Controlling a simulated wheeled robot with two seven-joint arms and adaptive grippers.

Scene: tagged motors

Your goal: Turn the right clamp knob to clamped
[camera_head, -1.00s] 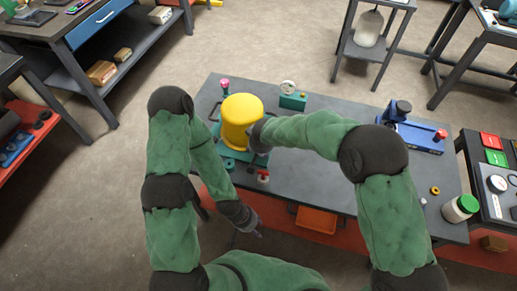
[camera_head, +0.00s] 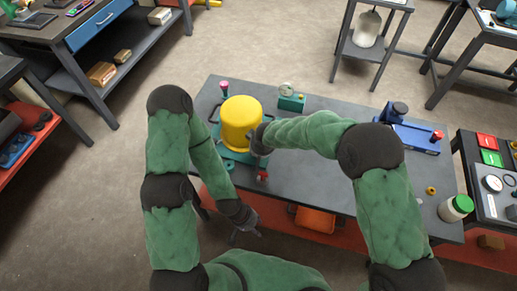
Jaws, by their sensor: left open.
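A yellow motor (camera_head: 240,122) stands upright on a teal fixture (camera_head: 228,153) on the grey workbench. A red knob (camera_head: 262,174) is at the fixture's front right corner, and a pink knob (camera_head: 224,87) is at its back left. Which way the knobs are turned is too small to tell. My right gripper (camera_head: 259,140) is beside the motor's right side, above the fixture and behind the red knob; its fingers are too dark and small to read. My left gripper (camera_head: 247,234) is open and empty in front of the bench edge, below the red knob.
A teal gauge box (camera_head: 292,103) stands at the back of the bench. A blue fixture (camera_head: 412,136) is at the right. A yellow ring (camera_head: 432,190) and a green-capped jar (camera_head: 456,208) are near the right end. An orange bin (camera_head: 315,220) is under the bench. The bench middle is clear.

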